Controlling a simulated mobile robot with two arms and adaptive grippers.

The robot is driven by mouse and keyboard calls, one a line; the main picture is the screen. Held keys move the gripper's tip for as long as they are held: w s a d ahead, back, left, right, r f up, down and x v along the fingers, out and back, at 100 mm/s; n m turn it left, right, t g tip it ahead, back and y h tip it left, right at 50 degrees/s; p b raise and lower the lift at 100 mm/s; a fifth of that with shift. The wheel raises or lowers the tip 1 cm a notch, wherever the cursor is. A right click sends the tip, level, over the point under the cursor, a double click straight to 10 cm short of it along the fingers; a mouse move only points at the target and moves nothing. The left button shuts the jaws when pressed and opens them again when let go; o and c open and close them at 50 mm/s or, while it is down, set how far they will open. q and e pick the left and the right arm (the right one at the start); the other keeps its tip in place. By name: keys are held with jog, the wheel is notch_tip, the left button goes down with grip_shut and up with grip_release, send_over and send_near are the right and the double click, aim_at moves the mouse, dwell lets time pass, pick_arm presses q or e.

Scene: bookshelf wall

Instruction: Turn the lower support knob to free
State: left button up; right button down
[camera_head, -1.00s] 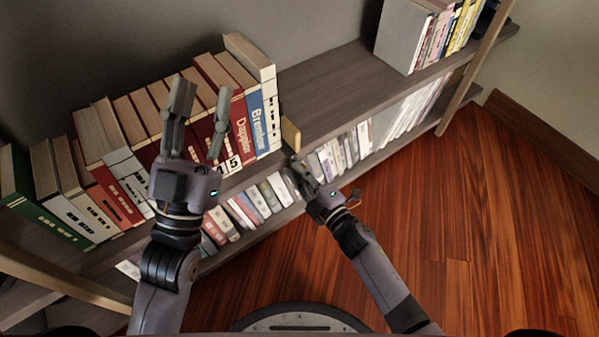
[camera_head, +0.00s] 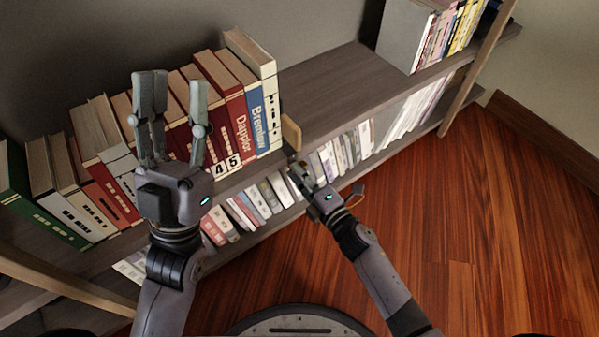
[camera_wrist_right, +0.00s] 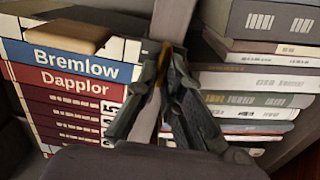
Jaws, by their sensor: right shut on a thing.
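My right gripper (camera_head: 297,166) is at the front edge of the shelf, just below a tan block (camera_head: 291,133). In the right wrist view the fingertips (camera_wrist_right: 164,62) are closed around a small orange-gold piece (camera_wrist_right: 164,54), probably the lower support knob, mostly hidden by the fingers. How it is turned cannot be told. The tan block (camera_wrist_right: 70,37) also shows in that view, beside the blue Bremlow book. My left gripper (camera_head: 174,88) is open and empty, its fingers spread in front of the row of upright books.
Books fill the upper shelf's left part, including the blue Bremlow book (camera_head: 260,122) and the red Dapplor book (camera_head: 238,126). More books stand on the lower shelf (camera_head: 340,152). Wooden floor lies open at right.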

jog(key=shift+a+r, duration=0.15)
jog(key=c, duration=1.7)
grip_release()
jog(key=shift+w, duration=0.1)
jog(key=v, duration=1.2)
